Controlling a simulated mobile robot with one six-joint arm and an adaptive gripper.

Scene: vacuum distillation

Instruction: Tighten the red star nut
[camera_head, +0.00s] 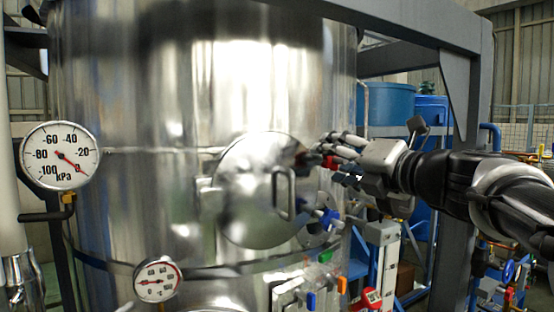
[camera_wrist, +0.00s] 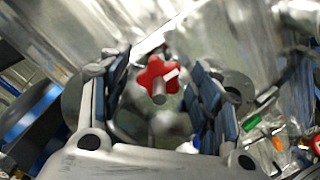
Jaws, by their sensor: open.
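The red star nut (camera_wrist: 157,75) is a small red knob with rounded lobes at the hatch of the big steel tank. In the wrist view it sits between the two blue-padded fingers of my gripper (camera_wrist: 163,95), with a gap on each side. In the head view my gripper (camera_head: 335,157) reaches in from the right to the right edge of the round hatch (camera_head: 248,195). Its fingers hide most of the nut there; a bit of red (camera_head: 329,162) shows between them. My gripper is open.
The hatch has a bar handle (camera_head: 283,194) left of my gripper. A blue valve handle (camera_head: 328,217) is just below. A large pressure gauge (camera_head: 60,155) and a smaller gauge (camera_head: 157,280) are at left. A grey frame post (camera_head: 462,130) stands behind my arm.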

